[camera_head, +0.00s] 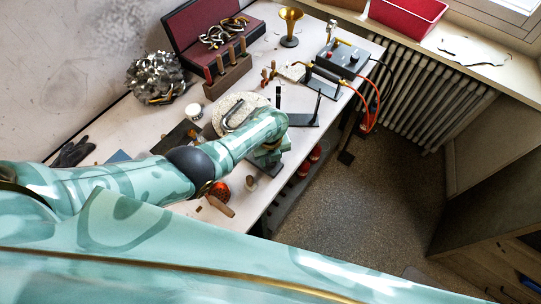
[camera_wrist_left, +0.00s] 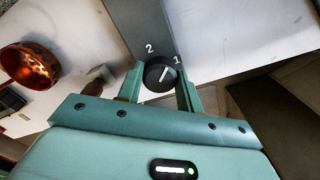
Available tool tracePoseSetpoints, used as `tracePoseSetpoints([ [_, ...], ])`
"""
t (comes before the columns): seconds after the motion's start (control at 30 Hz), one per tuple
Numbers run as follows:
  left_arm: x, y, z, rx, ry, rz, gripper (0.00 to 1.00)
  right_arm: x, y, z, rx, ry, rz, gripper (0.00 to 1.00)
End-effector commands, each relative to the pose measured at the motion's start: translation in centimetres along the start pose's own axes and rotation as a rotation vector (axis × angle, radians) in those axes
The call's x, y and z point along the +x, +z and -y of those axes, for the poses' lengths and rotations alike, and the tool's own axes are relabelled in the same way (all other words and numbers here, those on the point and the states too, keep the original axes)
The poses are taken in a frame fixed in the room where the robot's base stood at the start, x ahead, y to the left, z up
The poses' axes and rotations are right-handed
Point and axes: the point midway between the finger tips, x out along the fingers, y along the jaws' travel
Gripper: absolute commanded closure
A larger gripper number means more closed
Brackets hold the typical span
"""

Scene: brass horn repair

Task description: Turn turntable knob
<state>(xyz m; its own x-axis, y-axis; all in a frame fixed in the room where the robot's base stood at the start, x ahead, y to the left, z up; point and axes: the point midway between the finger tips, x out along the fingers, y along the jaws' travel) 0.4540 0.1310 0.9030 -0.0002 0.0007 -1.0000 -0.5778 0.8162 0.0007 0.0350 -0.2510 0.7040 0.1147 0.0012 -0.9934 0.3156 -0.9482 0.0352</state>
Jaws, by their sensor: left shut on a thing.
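A black round knob (camera_wrist_left: 158,70) with a white pointer line shows in the left wrist view. It sits on a dark grey panel (camera_wrist_left: 140,25) marked "2" and "1" in white. The pointer line slants up and to the right, on the side of the "1". My left gripper (camera_wrist_left: 160,82) is shut on the knob, one finger on each side of it. In the head view my left gripper (camera_head: 268,158) is at the table's front edge, and my arm hides the knob. The turntable (camera_head: 256,100), a pale round disc, lies just behind it with a bent metal tube (camera_head: 232,118) on it. My right gripper is not in view.
A copper-coloured bowl (camera_wrist_left: 28,65) stands left of the gripper. A white jar (camera_head: 194,111), a tool block (camera_head: 228,74) and a dark red case (camera_head: 200,30) stand behind. A brass cup-shaped piece (camera_head: 290,25) stands at the back. Floor lies open to the right.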

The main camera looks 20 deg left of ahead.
Motion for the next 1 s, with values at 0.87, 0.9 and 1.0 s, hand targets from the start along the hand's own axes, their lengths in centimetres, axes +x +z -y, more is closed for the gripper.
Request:
tracePoseSetpoints([
  [0.87,0.0,-0.1,0.0,-0.7,0.0,-0.002,0.87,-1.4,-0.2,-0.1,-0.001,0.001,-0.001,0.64],
  [0.9,0.0,-0.1,0.0,-0.715,0.0,-0.002,0.87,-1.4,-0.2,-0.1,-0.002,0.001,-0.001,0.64],
  [1.0,0.0,-0.1,0.0,-0.746,-0.001,-0.002,0.87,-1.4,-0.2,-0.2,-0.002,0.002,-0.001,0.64],
])
